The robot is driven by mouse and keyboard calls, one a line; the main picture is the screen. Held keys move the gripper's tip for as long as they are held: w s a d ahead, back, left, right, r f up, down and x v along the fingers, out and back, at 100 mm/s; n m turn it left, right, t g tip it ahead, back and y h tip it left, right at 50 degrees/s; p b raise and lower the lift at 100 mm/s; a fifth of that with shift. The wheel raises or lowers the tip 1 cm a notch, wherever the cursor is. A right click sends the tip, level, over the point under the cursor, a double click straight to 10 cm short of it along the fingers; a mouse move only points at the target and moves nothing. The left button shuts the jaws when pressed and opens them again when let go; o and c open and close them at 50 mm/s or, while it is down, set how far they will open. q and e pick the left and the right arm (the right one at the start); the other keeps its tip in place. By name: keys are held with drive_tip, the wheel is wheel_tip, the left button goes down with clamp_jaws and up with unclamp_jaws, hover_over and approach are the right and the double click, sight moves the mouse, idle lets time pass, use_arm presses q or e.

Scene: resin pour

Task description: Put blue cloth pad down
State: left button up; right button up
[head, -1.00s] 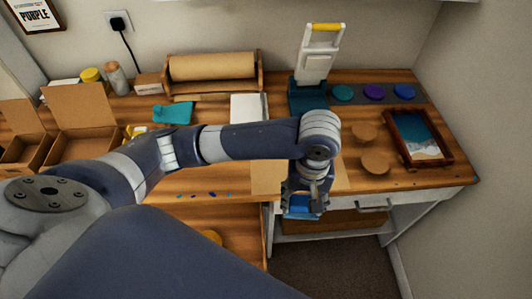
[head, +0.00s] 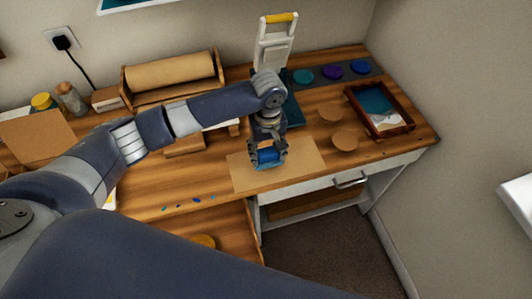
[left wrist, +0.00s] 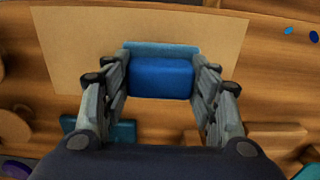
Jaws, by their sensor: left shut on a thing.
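The blue cloth pad (left wrist: 160,78) is between the fingers of my left gripper (left wrist: 155,82) in the left wrist view, with a lighter blue edge along its far side. In the head view the left gripper (head: 268,158) is shut on the pad (head: 267,156), over the tan paper sheet (head: 300,160) near the table's front edge. I cannot tell whether the pad touches the sheet. My right gripper is not in view.
A white press with a yellow handle (head: 275,45) stands behind the gripper. Two round wooden discs (head: 344,140) and a framed tray (head: 378,108) are to the right. Small blue drops (head: 196,200) lie at the front left.

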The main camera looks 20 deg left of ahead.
sight(266, 156)
use_arm(q)
drive_tip(key=shift+w+a, duration=0.15)
drive_tip(key=shift+w, duration=0.15)
drive_tip(key=shift+w+a+f, duration=0.15)
drive_tip(key=shift+w+a, duration=0.05)
drive_tip(key=shift+w, duration=0.05)
wheel_tip(266, 156, down, 3)
drive_tip(key=shift+r+p, duration=0.2)
drive_tip(key=shift+p, duration=0.3)
drive_tip(key=shift+f, duration=0.35)
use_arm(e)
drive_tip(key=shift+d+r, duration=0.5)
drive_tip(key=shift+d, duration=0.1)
use_arm(q)
drive_tip(key=shift+s+f, duration=0.1)
drive_tip(key=o, duration=1.1)
